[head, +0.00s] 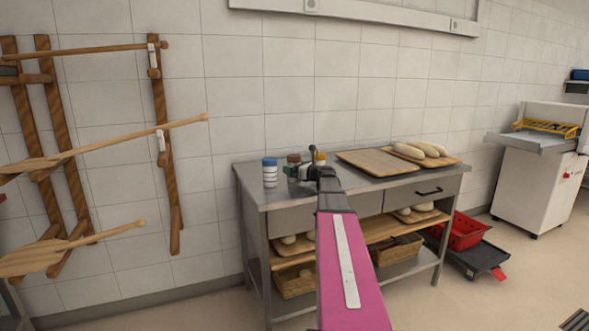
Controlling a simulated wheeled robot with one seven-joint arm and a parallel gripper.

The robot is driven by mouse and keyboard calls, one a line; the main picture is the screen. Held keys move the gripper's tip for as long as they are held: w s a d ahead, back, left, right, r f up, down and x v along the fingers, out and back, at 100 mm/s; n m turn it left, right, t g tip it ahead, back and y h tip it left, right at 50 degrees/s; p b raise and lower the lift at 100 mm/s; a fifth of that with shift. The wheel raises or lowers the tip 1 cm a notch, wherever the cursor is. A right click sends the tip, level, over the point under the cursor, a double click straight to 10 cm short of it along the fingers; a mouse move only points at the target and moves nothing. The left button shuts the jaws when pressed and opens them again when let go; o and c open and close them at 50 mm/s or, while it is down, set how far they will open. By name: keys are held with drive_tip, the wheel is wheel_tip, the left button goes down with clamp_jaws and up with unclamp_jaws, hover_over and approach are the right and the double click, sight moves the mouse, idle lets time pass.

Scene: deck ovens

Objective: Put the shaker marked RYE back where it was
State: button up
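On the left end of the steel table (246,178) stands a white shaker with a blue cap (270,173). Just right of it is a brown-capped shaker (293,158), mostly hidden behind my gripper. An orange-topped shaker (320,157) shows behind my wrist. No marking can be read, so I cannot tell which is the RYE one. My gripper (292,171) reaches over the table at the brown-capped shaker, pointing left. It is small and dark here, and I cannot tell whether its fingers are open or shut on anything.
Wooden peels (110,147) hang on a wall rack at left. The front left tabletop is clear.

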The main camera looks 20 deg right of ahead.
drive_tip(key=shift+r, duration=0.2)
drive_tip(key=v, duration=1.2)
